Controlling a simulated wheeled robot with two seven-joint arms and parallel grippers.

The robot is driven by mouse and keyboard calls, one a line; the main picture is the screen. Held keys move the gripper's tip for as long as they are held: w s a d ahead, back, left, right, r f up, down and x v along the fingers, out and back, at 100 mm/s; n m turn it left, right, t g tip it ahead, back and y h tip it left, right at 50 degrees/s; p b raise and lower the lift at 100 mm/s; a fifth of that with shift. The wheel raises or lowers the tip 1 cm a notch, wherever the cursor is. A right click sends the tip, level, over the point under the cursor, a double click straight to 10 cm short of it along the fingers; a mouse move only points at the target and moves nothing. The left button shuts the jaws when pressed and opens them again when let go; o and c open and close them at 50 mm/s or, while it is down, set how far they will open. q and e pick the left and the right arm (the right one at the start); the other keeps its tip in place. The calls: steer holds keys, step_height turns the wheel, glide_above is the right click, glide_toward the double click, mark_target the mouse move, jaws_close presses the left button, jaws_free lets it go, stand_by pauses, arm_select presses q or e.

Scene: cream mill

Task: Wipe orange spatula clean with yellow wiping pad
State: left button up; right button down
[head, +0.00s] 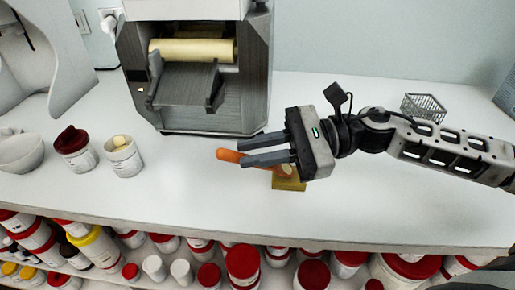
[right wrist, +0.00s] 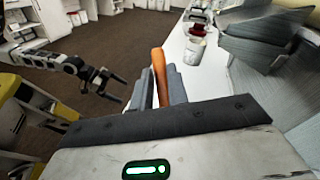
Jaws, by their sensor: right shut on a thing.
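My right gripper (head: 241,153) is shut on the orange spatula (head: 228,155), above the white counter. One rounded orange end sticks out past the fingertips to the left; the middle is hidden by the fingers. In the right wrist view the spatula (right wrist: 159,72) stands between my right fingers (right wrist: 161,85). The yellow wiping pad (head: 290,184) is on the counter below my right gripper, partly covered by it. I cannot tell whether spatula and pad touch. My left gripper (right wrist: 120,90) shows in the right wrist view, with its fingers apart and empty, away from the counter.
A grey machine with a cream roll (head: 192,50) stands behind. A white bowl (head: 20,152), a jar with a dark red top (head: 75,152) and a white jar (head: 123,158) are at left. A wire basket (head: 424,107) is at back right. Tubs fill the shelf below. The front counter is clear.

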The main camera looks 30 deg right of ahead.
steer(key=shift+f+b, duration=0.1)
steer(key=shift+b, duration=0.4)
stand_by(1.2)
steer(key=shift+a, duration=0.15)
steer(key=shift+a, duration=0.65)
steer(key=shift+d+f+b, duration=0.1)
steer(key=shift+d+b, duration=0.3)
steer(key=shift+b, duration=0.15)
steer(key=shift+d+b, duration=0.4)
steer(key=shift+b, duration=0.1)
steer(key=shift+a, duration=0.1)
steer(key=shift+a+r, duration=0.2)
steer(key=shift+a, duration=0.35)
steer(key=shift+a+f, duration=0.1)
